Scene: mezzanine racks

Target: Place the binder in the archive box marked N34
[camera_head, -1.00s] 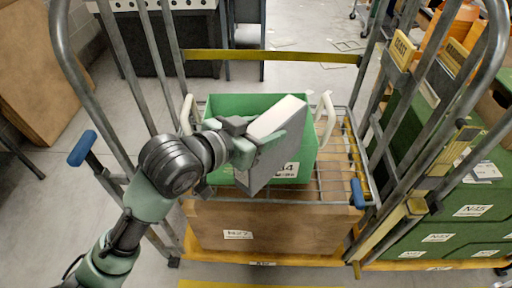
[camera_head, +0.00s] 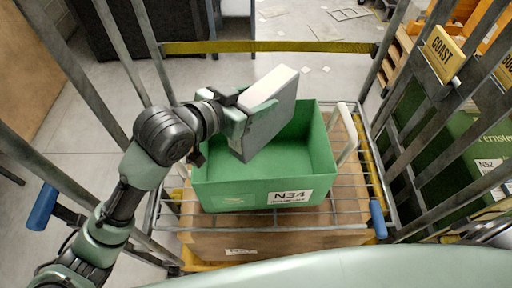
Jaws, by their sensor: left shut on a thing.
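The binder (camera_head: 272,118), grey with a white page edge on top, is held in my left gripper (camera_head: 242,112). The gripper is shut on it and holds it tilted over the left part of the green archive box (camera_head: 225,190). The box is open-topped and its front label reads N34 (camera_head: 290,196). The binder's lower end overlaps the box opening in this view; whether it touches the floor of the box I cannot tell. My right gripper is not in view.
The box stands on a wire shelf (camera_head: 345,205) of a roll cage, above a brown carton (camera_head: 215,243). White handles flank the box. Cage bars and a yellow strap (camera_head: 270,47) surround it. Another cage with green boxes (camera_head: 485,150) stands at the right.

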